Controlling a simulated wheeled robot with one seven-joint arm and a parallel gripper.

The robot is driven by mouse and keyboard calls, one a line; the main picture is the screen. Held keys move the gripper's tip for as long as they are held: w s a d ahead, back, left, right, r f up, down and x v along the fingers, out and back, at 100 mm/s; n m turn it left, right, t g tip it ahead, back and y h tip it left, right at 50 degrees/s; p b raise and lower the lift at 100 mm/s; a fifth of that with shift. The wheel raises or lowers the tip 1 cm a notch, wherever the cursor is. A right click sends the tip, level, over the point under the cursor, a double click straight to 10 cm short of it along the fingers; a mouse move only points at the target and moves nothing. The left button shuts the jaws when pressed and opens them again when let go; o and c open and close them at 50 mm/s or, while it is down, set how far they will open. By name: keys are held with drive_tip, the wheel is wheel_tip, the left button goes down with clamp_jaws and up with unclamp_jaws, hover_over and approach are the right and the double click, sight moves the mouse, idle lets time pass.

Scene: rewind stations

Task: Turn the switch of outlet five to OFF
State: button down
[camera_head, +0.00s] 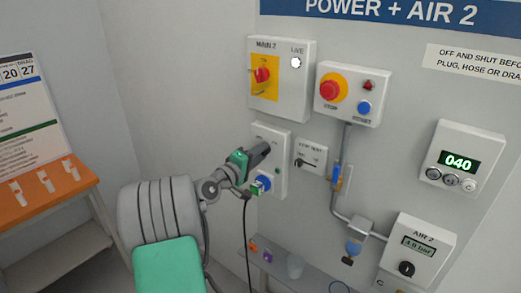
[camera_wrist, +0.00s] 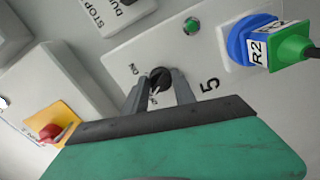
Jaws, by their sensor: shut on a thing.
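The outlet five box (camera_wrist: 222,88) is light grey and marked 5. It also shows on the wall in the head view (camera_head: 281,184), partly behind my gripper. Its black rotary switch (camera_wrist: 159,75) sits between my fingertips, with ON printed at its upper left and another label partly hidden below it. My gripper (camera_wrist: 160,88) is shut on the switch; in the head view my gripper (camera_head: 262,148) reaches the upper part of the box. The exact angle of the switch is hard to tell. A small green lamp (camera_wrist: 192,25) is beside the switch.
A blue socket (camera_wrist: 236,42) holds a green plug (camera_wrist: 291,47) tagged R2, with a black cable. The MAIN 2 box (camera_head: 295,85) with a red handle is above. A red stop button (camera_head: 332,88) is at upper right. An orange-topped table (camera_head: 45,200) stands left.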

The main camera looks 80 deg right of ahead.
drive_tip(key=shift+n+p, duration=0.7)
drive_tip(key=shift+n, duration=0.5)
drive_tip(key=c, duration=1)
unclamp_jaws()
drive_tip(key=b+v, duration=0.2)
drive_tip(key=v, duration=0.6)
drive_tip(key=shift+d, duration=0.1)
